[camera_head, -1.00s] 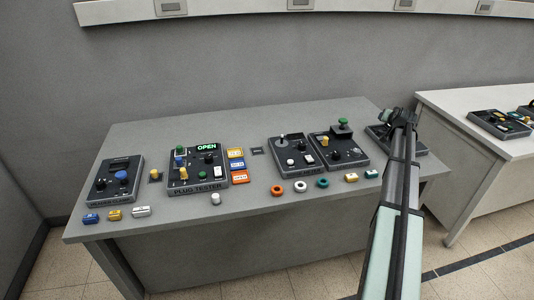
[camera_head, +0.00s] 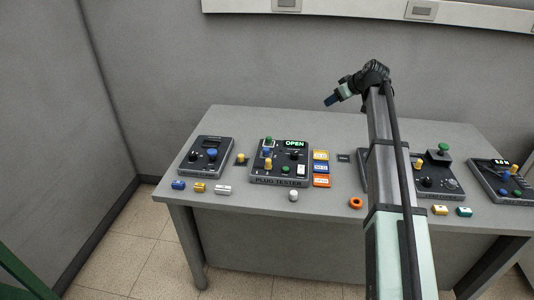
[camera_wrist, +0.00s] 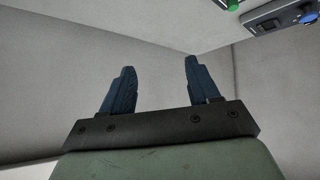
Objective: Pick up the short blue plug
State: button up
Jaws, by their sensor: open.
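A small blue piece (camera_head: 266,152) stands on the dark plug tester (camera_head: 278,181), between a green piece (camera_head: 268,142) behind it and a taller yellow plug (camera_head: 268,164) in front. It looks like the short blue plug, but it is too small to be sure. My gripper (camera_head: 332,100) is in the air above the back of the table, to the right of and higher than the tester.
A left box (camera_head: 206,170) has a large blue knob (camera_head: 212,153). Blue, yellow and white blocks lie along the front edge. Coloured labels (camera_head: 321,168) sit right of the tester. My arm hides part of the table's right half.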

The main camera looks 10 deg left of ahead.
jog(key=s+a+f+n+g+h, duration=0.1)
jog(key=a+f+n+g, duration=0.15)
jog(key=a, duration=0.45)
jog(key=s+a+f+n+g+h, duration=0.15)
jog(key=a+n, duration=0.25)
jog(key=a, duration=0.4)
jog(key=n+g+h, duration=0.3)
jog(key=n, duration=0.2)
send_over(267, 149)
jog(key=f, duration=1.1)
jog(key=shift+s+a, duration=0.2)
jog(key=shift+w+d+f, duration=0.1)
jog(key=shift+w+f, duration=0.1)
jog(key=shift+f, duration=1.2)
jog(key=shift+w+f, duration=0.15)
jog(key=shift+f, duration=1.2)
jog(key=shift+c, duration=0.4)
grip_shut()
